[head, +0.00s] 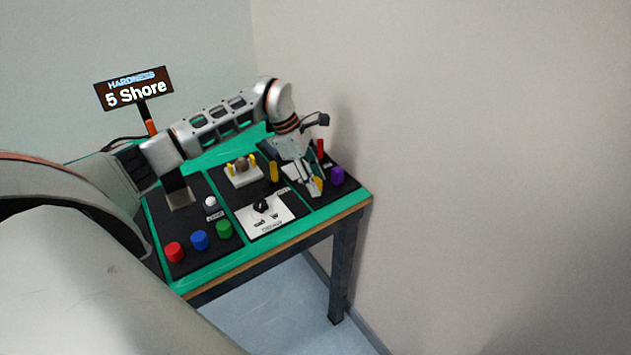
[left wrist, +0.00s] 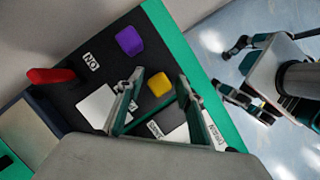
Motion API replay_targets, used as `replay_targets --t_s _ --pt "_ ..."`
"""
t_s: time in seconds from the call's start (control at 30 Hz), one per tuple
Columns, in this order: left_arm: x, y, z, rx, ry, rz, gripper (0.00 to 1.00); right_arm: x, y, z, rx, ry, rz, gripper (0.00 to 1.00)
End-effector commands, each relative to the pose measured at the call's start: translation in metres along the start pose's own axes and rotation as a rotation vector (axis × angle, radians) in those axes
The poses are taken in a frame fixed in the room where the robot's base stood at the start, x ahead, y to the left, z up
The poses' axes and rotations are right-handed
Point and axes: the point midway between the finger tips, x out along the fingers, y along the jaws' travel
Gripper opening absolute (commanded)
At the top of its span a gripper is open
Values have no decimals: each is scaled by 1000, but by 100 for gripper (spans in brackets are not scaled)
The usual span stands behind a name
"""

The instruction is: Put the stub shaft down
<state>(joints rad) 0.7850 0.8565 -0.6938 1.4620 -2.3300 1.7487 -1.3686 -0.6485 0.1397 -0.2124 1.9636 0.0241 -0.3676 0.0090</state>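My left gripper (head: 317,190) is over the right panel of the table, close to a yellow button (head: 319,184). In the left wrist view its two fingers (left wrist: 158,92) are apart, and the yellow button (left wrist: 160,83) shows beyond the gap. I see nothing held between them. A brownish, short round piece (head: 241,165) rests on a white stand (head: 245,178) between yellow posts in the middle panel; it may be the stub shaft, but it is too small to be sure. My right gripper (left wrist: 226,70) shows in the left wrist view, off the table, fingers apart.
Red (head: 174,252), blue (head: 200,240) and green (head: 224,228) buttons line the front left. A black knob (head: 261,205) sits on a white plate. A sign (head: 134,88) reads "HARDNESS 5 Shore".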

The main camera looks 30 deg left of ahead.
Motion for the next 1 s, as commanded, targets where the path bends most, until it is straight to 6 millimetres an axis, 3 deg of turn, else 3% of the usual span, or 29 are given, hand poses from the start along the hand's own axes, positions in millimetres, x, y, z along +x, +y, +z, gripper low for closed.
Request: replay_targets --t_s 0.4,0.67,0.77,0.87,1.0 --pt "-81 1 -1 0 1 5 36 3 -1 6 0 -3 -1 26" --pt "-111 0 0 0 0 2 36 3 -1 6 0 -4 -1 26" --pt "-105 -5 6 1 -21 -13 36 3 -1 6 0 -4 -1 26" --pt "-74 -24 32 -1 -105 -64 36 3 -1 6 0 -4 -1 26" --pt "-11 -78 100 -72 -350 -201 36 3 -1 6 0 -4 -1 26"
